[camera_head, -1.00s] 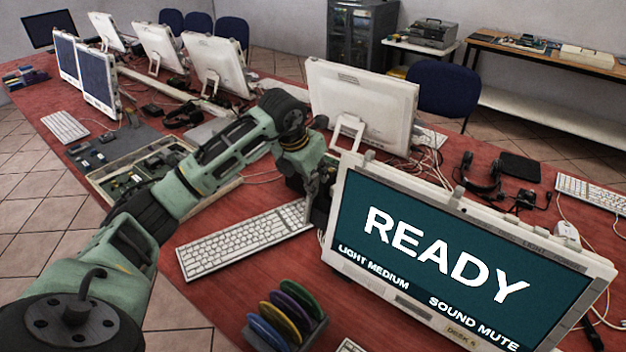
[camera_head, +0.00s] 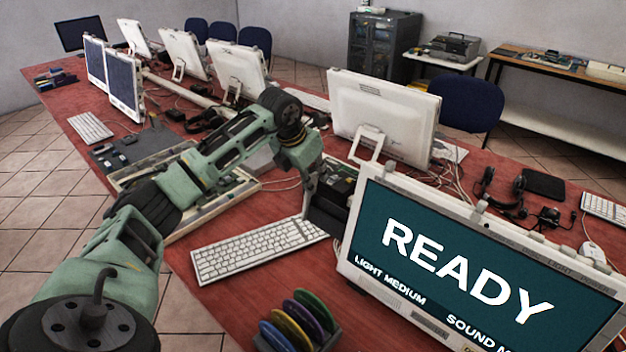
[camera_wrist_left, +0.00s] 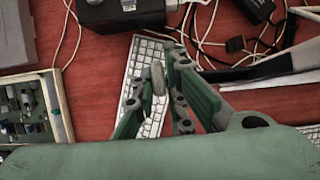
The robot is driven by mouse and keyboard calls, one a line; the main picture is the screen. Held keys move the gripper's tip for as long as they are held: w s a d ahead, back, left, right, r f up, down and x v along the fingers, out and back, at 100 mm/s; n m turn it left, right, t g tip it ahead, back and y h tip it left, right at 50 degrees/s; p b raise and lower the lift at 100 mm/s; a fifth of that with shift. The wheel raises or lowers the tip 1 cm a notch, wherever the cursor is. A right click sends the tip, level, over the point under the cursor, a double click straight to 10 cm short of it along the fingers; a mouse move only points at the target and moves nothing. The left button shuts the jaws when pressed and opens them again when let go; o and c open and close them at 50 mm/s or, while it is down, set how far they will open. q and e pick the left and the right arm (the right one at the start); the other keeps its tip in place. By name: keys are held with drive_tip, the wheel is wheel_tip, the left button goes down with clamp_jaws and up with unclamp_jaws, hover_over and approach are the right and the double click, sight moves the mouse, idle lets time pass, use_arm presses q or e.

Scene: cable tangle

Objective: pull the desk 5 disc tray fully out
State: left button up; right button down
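The near monitor (camera_head: 470,275) reads READY; its bottom-edge label, partly cut off, goes with desk 5. I cannot make out the disc tray in either view. A dark box (camera_head: 337,192) stands behind the monitor's left edge, partly hidden; a black box with a white label (camera_wrist_left: 122,10), perhaps the same, shows at the top of the left wrist view. My left gripper (camera_head: 309,195) hangs between the keyboard and the monitor's left side. In the left wrist view its fingers (camera_wrist_left: 160,72) are close together over the keyboard; nothing is clearly held. My right gripper is out of view.
A white keyboard (camera_head: 258,250) lies below my left gripper. Colored discs (camera_head: 300,318) stand in a rack at the front. An open case of circuit boards (camera_head: 215,200) lies behind my left arm. Loose cables (camera_wrist_left: 205,35) run near the black box. Bare red desk (camera_head: 215,305) shows left of the rack.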

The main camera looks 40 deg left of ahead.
use_arm(q)
drive_tip(key=o, duration=0.3)
drive_tip(key=shift+d, duration=0.1)
drive_tip(key=shift+o, duration=0.2)
drive_tip(key=shift+r, duration=0.15)
drive_tip(key=v, duration=1.1)
drive_tip(key=shift+s+r, duration=0.2)
drive_tip(key=shift+r, duration=0.15)
